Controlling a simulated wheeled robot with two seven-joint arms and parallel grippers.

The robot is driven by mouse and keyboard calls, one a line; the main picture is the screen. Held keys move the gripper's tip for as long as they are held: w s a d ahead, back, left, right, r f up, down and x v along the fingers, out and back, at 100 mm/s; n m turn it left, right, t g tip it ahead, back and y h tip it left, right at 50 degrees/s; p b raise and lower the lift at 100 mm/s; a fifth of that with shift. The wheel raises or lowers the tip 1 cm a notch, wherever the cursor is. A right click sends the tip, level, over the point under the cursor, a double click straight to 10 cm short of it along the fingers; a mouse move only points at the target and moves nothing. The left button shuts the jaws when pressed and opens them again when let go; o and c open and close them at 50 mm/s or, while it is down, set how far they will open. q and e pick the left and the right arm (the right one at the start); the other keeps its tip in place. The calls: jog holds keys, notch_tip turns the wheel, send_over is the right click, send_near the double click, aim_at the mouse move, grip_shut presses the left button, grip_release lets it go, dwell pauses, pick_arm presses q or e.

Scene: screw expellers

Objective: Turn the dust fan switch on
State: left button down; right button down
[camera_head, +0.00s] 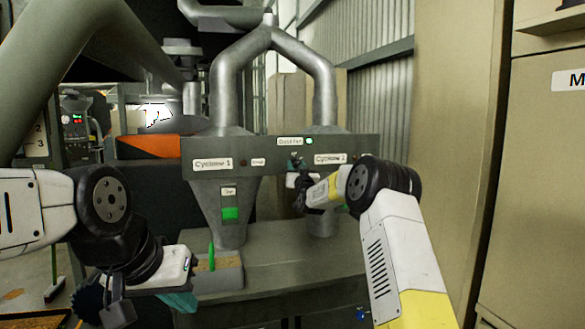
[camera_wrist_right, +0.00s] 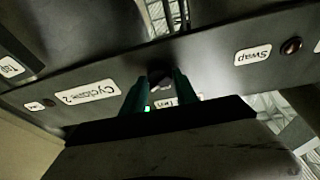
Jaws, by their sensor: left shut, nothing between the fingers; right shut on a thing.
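The dust fan switch (camera_wrist_right: 160,77) is a dark knob on the grey control panel (camera_head: 370,147), seen upside down in the right wrist view. My right gripper (camera_wrist_right: 160,88) has its teal fingers on both sides of the knob and is shut on it. In the head view my right gripper (camera_head: 295,163) is at the panel just below the "Dust fan" label (camera_head: 289,142) and covers most of the switch. A green light (camera_head: 309,141) beside that label looks lit. My left gripper (camera_head: 180,302) is shut and empty, low at the left, away from the panel.
The "Cyclone 1" label (camera_head: 212,163) and "Cyclone 2" label (camera_head: 330,158) flank the switch. Grey pipes (camera_head: 268,42) rise behind the panel. A small tray (camera_head: 222,281) sits below the left cone. A beige cabinet (camera_head: 458,130) stands at the right.

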jog(key=shift+f, duration=0.1)
jog(key=c, duration=1)
grip_release()
jog(key=shift+o, duration=0.2)
jog(key=v, duration=0.7)
jog(key=shift+s, duration=0.4)
